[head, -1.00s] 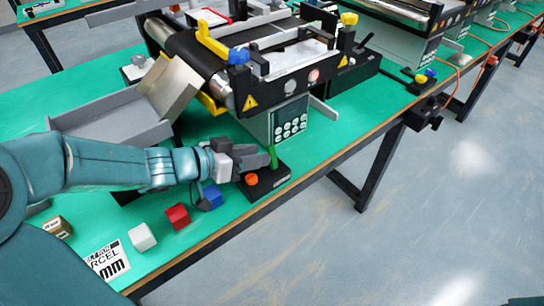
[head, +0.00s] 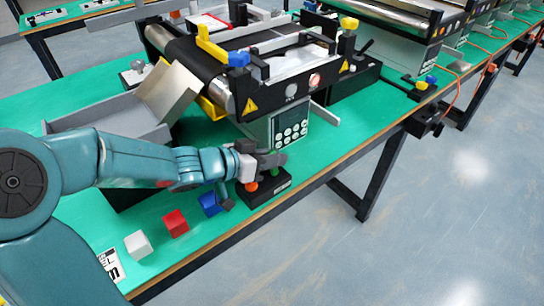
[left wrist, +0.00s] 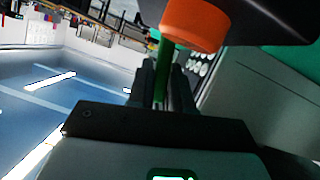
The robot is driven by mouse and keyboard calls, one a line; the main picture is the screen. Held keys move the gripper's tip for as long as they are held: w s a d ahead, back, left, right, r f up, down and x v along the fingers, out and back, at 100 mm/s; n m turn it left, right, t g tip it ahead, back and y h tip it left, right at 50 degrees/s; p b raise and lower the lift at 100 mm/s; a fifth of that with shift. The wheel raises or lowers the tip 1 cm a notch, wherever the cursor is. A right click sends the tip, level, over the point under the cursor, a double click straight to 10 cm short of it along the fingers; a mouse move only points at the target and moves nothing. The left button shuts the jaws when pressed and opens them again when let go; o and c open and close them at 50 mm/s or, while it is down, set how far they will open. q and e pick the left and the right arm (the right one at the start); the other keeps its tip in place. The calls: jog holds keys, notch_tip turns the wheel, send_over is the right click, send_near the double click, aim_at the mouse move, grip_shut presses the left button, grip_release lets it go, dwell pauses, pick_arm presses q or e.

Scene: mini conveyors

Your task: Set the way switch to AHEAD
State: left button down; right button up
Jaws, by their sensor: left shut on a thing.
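The way switch (head: 277,189) is a small black box near the front edge of the green table, with a green lever (head: 274,170) and an orange knob (head: 251,186). My left gripper (head: 272,159) is shut on the green lever, above the box, and hides most of it. In the left wrist view the green lever (left wrist: 165,62) passes between the two fingers (left wrist: 163,88), with the orange knob (left wrist: 195,25) close by. The setting marks are too small to read. My right gripper is not in view.
A mini conveyor (head: 205,62) with a keypad box (head: 290,124) stands just behind the switch. A grey chute (head: 110,120) lies at the left. The floor at right is clear.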

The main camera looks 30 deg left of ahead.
pick_arm(q)
jog(key=shift+s+d+f+m+y+b, duration=0.15)
jog(key=shift+d+m+y+b, duration=0.25)
jog(key=shift+b, duration=0.6)
jog(key=m+b, duration=0.1)
jog(key=b, duration=0.2)
jog(key=d+m+t+y+b, duration=0.1)
jog(key=b, duration=0.2)
jog(key=m+y+b, duration=0.1)
jog(key=b, duration=0.2)
jog(key=shift+s+d+f+m, duration=0.2)
jog(key=shift+s+m, duration=0.1)
jog(key=shift+r+b, duration=0.15)
jog(key=shift+b, duration=0.45)
jog(key=c, duration=1.1)
grip_release()
jog(key=shift+r, duration=0.1)
